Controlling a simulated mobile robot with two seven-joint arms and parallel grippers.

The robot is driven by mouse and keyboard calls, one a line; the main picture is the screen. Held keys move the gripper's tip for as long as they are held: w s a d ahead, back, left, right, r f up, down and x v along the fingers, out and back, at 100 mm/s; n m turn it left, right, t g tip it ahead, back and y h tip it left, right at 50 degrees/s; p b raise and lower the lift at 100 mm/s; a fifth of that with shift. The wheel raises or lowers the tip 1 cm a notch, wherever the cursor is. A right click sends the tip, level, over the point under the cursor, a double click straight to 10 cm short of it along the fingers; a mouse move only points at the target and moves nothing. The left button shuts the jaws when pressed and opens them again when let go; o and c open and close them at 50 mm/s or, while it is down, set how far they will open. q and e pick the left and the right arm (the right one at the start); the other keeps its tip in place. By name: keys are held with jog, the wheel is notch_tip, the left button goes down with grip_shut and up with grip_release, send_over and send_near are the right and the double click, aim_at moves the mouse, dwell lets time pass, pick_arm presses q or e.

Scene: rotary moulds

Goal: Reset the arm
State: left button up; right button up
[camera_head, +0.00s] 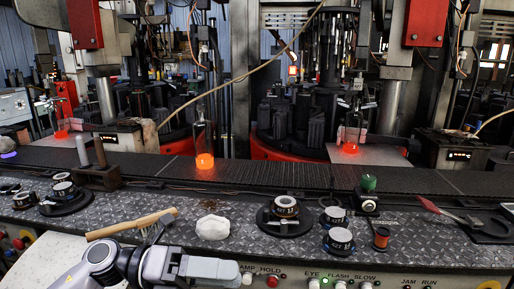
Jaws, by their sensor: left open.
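My left arm comes in from the bottom left, with its grey and black wrist low in front of the machine's front panel. My left gripper (226,270) points right and is open, with nothing seen between its jaws. It is near the front edge of the diamond-plate ledge (330,262), below a wooden-handled brush (132,224) and a white lump (212,227). My right arm and gripper are not in view.
A dark conveyor (290,176) crosses behind the ledge, carrying a glass bottle with a glowing base (204,146). Buttons line the front panel.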

pick_arm(q)
jog(key=a+f+n+t+y+p, duration=0.1)
jog(key=a+f+n+t+y, duration=0.35)
jog(key=n, duration=0.65)
jog(key=a+f+n+t+y, duration=0.2)
jog(key=f+n+t, duration=0.3)
jog(key=n+t, duration=0.4)
jog(key=a+f+n+t+y+p, duration=0.1)
jog(key=a+f+n+t+y, duration=0.3)
jog(key=n, duration=0.8)
jog(key=s+a+f+n+g+y, duration=0.2)
jog(key=s+f+n+g, duration=0.1)
jog(key=s+f, duration=0.3)
jog(key=s+a+f+n+g+y+p, duration=0.1)
jog(key=s+f+n, duration=0.4)
jog(key=f, duration=0.5)
jog(key=s+a+g+y, duration=0.1)
jog(key=s+g+y, duration=0.1)
jog(key=shift+s+a, duration=0.15)
jog(key=shift+s, duration=0.15)
